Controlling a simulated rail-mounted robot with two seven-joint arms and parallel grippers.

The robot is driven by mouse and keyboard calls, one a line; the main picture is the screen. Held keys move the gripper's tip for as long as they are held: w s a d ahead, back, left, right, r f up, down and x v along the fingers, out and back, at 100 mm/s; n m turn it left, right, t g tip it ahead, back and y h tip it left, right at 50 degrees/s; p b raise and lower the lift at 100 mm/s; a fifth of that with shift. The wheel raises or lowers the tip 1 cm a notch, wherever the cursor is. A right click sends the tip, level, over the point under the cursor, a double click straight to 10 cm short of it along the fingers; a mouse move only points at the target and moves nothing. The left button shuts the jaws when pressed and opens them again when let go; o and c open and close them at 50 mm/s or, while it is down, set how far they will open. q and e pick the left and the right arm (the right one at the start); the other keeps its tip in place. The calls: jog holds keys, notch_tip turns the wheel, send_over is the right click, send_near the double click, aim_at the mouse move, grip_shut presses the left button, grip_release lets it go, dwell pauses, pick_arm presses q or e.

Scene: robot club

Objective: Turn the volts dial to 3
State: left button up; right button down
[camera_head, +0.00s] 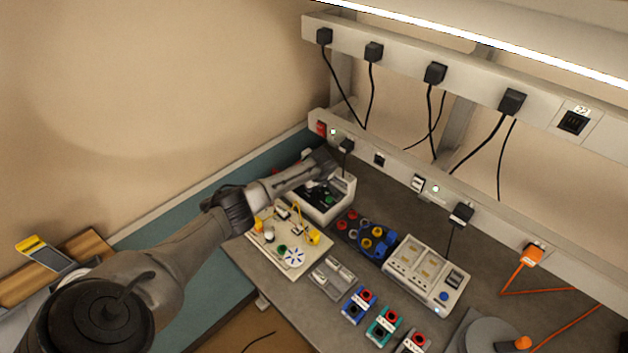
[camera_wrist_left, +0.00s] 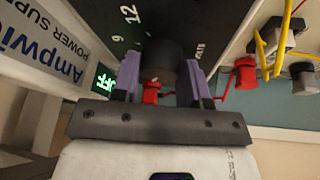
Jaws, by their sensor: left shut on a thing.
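The power supply (camera_head: 342,199) is a white box with a dark front panel, at the back left of the bench in the head view. My left arm reaches over it, and my left gripper there is small and partly hidden by the arm. In the left wrist view, my left gripper (camera_wrist_left: 163,82) is shut on the volts dial (camera_wrist_left: 161,58), a dark round knob between its two purple-padded fingers. White scale numbers, including 12 and 9, show on the panel (camera_wrist_left: 105,14) beside the dial. The dial's pointer cannot be made out. My right gripper is out of view.
A green lit display (camera_wrist_left: 104,82) is beside the left finger, too tilted to read. A red plug (camera_wrist_left: 243,74) with a red lead is close to the right finger. A cream circuit board (camera_head: 268,257) with parts and yellow wires lies in front of the supply.

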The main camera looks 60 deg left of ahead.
pick_arm(q)
jog(key=shift+n, duration=0.6)
jog(key=o, duration=0.9)
jog(key=shift+r+p, duration=0.25)
jog(key=shift+p, duration=0.05)
jog(key=w+v, duration=0.1)
jog(key=v, duration=1.2)
jog(key=shift+s, duration=0.25)
jog(key=shift+d+r, duration=0.1)
jog(key=shift+r, duration=0.05)
